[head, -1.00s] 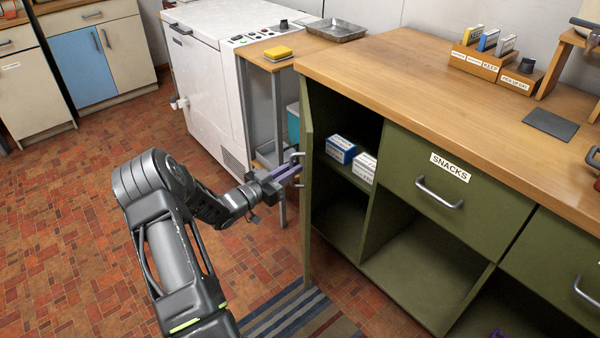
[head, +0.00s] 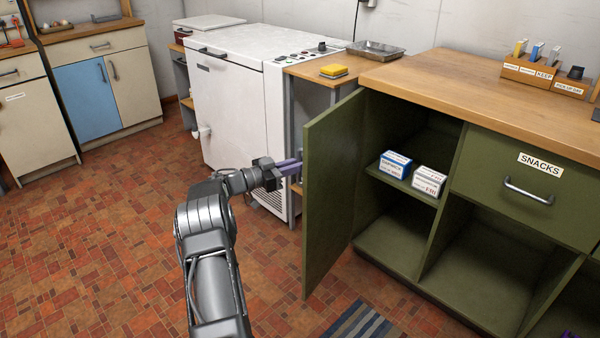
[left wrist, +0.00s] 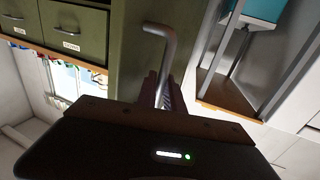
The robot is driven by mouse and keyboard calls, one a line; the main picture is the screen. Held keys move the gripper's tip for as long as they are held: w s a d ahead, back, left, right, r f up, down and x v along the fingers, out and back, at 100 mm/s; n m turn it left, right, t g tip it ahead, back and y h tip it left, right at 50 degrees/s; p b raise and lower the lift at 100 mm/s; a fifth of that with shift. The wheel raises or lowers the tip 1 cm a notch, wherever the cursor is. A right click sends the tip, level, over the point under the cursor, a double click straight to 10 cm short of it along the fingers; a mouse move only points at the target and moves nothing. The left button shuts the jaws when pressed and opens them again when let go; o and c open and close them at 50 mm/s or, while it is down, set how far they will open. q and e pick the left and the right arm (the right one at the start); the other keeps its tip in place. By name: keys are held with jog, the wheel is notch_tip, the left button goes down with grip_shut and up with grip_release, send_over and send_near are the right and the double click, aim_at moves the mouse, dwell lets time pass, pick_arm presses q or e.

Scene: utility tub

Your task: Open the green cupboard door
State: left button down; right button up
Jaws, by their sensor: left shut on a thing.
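The green cupboard door (head: 333,190) stands swung open at the left end of the green counter, with its inner face turned toward the shelves. My left gripper (head: 290,168) is at the door's outer side and is shut on the metal bar handle (left wrist: 166,50), which shows between its fingers in the left wrist view. In the head view the door hides the handle and part of the fingertips. Inside the cupboard a blue-and-white box (head: 396,164) and a white box (head: 429,181) sit on the upper shelf. My right gripper is not in view.
A white chest appliance (head: 235,95) and a small side table with a yellow sponge (head: 333,71) stand left of the cupboard. A striped mat (head: 362,323) lies on the floor in front. The tiled floor at left is clear.

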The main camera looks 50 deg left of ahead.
pick_arm(q)
jog(key=shift+a+h, duration=0.3)
jog(key=shift+a, duration=0.1)
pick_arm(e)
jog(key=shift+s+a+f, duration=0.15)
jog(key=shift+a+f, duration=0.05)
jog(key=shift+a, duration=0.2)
pick_arm(q)
jog(key=c, duration=1.5)
grip_release()
jog(key=shift+w, duration=0.1)
jog(key=v, duration=0.7)
jog(key=shift+s+p, duration=0.3)
jog(key=shift+s, duration=0.1)
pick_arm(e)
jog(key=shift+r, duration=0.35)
pick_arm(q)
jog(key=shift+a, duration=0.1)
